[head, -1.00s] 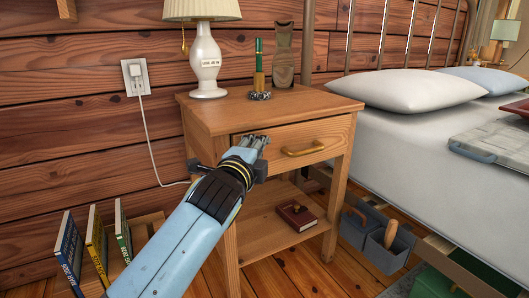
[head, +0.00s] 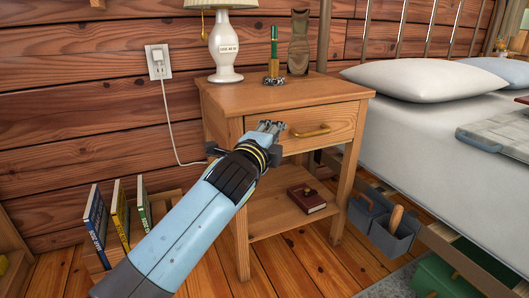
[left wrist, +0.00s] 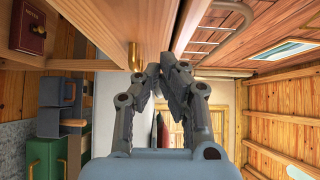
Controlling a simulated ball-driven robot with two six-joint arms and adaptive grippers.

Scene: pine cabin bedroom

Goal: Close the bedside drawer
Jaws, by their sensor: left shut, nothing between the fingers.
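The wooden bedside table (head: 228,98) stands against the log wall, left of the bed. Its drawer front (head: 340,119), with a brass handle (head: 311,131), sits under the tabletop and looks nearly flush; I cannot tell whether a small gap remains. My left gripper (head: 271,127) is shut and empty at the left part of the drawer front, left of the handle; I cannot tell whether it touches. In the left wrist view the shut fingers (left wrist: 151,66) are close to the wood, beside the handle (left wrist: 135,55). My right gripper is out of view.
A lamp (head: 226,50), a green pen in a holder (head: 274,65) and a carved figure (head: 299,45) stand on the tabletop. A red book (head: 306,199) lies on the lower shelf. Upright books (head: 120,216) stand at left, a grey caddy (head: 392,235) under the bed (head: 430,140).

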